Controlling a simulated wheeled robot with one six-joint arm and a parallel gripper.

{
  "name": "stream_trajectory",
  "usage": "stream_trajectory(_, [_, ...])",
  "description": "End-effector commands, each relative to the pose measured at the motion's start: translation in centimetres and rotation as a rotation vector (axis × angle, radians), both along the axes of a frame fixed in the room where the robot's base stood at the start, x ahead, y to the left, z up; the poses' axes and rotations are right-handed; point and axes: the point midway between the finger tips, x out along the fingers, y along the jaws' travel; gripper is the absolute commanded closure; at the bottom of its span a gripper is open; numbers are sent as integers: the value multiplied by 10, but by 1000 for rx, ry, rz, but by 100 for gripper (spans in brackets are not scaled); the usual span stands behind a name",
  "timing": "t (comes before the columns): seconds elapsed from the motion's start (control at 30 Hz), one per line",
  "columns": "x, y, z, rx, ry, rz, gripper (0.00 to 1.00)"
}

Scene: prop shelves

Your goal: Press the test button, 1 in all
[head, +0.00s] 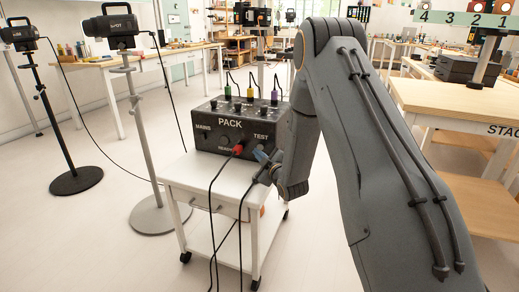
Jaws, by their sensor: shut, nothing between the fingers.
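The dark grey power box marked PACK (216,133) sits on top of a white trolley. Its front face carries the labels MAINS, READY and TEST. The TEST label (260,136) is at the right of that face. The test button itself cannot be made out; my gripper and arm cover the area below and right of the label. My gripper (260,157) is shut and empty, just in front of the lower right of the box's face. I cannot tell whether its tips touch the box.
A red plug (237,150) with a black cable sits in the front face, left of my gripper. Coloured plugs with cables stand on the box's top. The white trolley (203,172) is on castors. Lamp stands are at left; a wooden table (440,98) is at right.

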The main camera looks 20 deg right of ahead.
Motion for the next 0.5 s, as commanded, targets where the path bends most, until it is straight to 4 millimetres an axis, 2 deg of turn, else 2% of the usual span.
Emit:
stream_trajectory(0.17, [-6, 5, 0, 1, 2, 1, 100])
stream_trajectory(0.5, [-30, 22, 1, 1, 2, 1, 100])
